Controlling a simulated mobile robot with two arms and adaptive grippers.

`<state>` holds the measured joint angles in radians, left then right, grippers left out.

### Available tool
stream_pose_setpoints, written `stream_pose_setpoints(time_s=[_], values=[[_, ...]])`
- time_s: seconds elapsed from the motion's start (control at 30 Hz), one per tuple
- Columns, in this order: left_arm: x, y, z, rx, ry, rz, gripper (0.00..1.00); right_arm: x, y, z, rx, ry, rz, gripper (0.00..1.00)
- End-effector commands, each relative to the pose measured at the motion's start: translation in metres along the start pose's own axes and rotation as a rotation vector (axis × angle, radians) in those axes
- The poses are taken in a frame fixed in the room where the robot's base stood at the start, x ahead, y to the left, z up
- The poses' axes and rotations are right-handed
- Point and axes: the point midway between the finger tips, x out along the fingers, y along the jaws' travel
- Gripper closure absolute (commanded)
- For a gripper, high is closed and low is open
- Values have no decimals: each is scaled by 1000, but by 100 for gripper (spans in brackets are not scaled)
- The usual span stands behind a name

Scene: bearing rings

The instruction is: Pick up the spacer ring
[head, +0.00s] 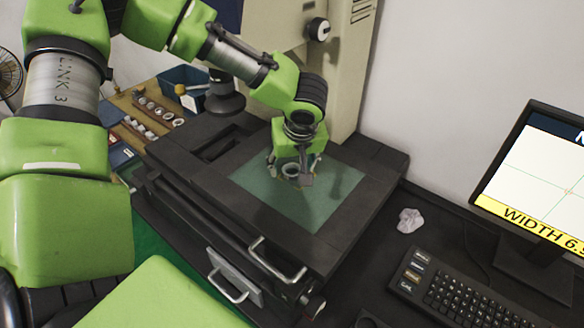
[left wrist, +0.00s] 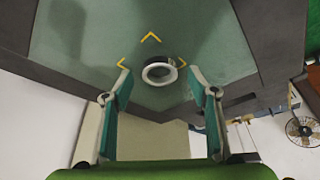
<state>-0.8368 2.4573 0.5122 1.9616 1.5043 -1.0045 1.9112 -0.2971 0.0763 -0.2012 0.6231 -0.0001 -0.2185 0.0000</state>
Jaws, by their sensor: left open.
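The spacer ring (left wrist: 146,75) is a small pale ring on the green glass plate (left wrist: 62,42), between yellow corner marks in the left wrist view. In the head view the ring (head: 290,175) shows partly between the fingers. My left gripper (head: 292,178) points down over the plate, with its two fingers apart. In the left wrist view the fingers of the left gripper (left wrist: 160,88) stand on either side of the ring, with a gap on each side. Nothing is held. My right gripper is not in view.
The plate sits in a dark stage (head: 362,199) with metal handles (head: 277,262) at its front. A beige machine column (head: 335,85) rises behind. A wooden board (head: 150,112) with several rings lies at left. A keyboard (head: 455,295), monitor (head: 545,190) and crumpled cloth (head: 410,220) are at right.

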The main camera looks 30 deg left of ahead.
Motion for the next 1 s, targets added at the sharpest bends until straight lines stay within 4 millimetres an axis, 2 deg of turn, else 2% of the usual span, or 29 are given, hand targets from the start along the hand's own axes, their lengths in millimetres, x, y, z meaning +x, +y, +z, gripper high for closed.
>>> stream_pose_setpoints(time_s=[0.27,0.43,0.77,0.87,1.0], values=[[4,0,0,-1,1,2,46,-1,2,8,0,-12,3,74],[3,0,0,0,1,2,89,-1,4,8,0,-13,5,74],[1,1,-1,-1,2,2,90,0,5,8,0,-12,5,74],[-8,1,-6,-3,4,4,90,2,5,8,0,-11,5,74],[-33,2,-16,-4,5,7,90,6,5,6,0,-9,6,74]])
